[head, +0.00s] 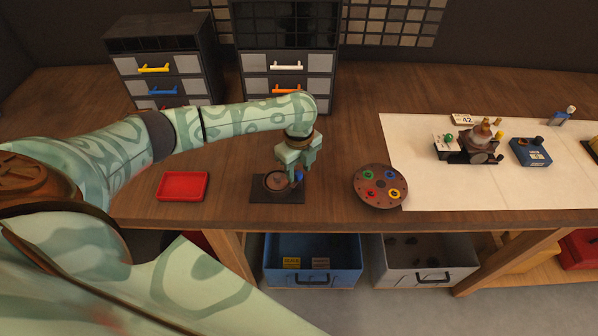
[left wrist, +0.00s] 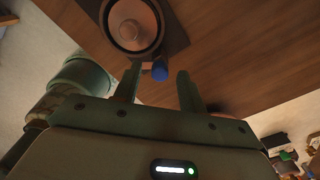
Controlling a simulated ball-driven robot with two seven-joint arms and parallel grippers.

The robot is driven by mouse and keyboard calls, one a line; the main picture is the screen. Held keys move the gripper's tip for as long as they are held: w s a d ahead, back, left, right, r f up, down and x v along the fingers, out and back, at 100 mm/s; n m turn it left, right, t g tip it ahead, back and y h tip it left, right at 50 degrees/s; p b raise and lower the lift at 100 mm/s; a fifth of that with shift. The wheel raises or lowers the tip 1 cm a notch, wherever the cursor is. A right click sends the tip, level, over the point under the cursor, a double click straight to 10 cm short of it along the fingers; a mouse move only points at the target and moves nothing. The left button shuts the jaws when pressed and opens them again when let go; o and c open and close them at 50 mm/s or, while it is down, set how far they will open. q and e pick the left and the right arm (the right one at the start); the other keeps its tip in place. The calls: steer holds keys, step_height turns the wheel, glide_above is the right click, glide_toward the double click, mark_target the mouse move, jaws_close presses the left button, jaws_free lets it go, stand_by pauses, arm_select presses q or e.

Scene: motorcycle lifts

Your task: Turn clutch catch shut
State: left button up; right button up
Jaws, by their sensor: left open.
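The clutch is a round copper-brown disc (head: 275,182) on a dark square plate (head: 291,197) near the table's front edge. A blue knob (head: 299,176), which looks like the catch, stands at the disc's right side. My left gripper (head: 297,166) points down over the knob. In the left wrist view its two fingers (left wrist: 158,78) are apart, with the knob between the tips, nearer one finger. Contact cannot be told. My right gripper is not in view.
A red tray (head: 182,186) lies left of the plate. A round brown disc with coloured rings (head: 380,187) lies to the right. Beyond it a pale mat (head: 430,180) holds a small machine (head: 478,145) and a blue box (head: 530,152). Drawer cabinets (head: 287,75) stand behind.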

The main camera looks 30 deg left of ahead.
arm_select(q)
steer(key=shift+f, duration=0.35)
jaws_close()
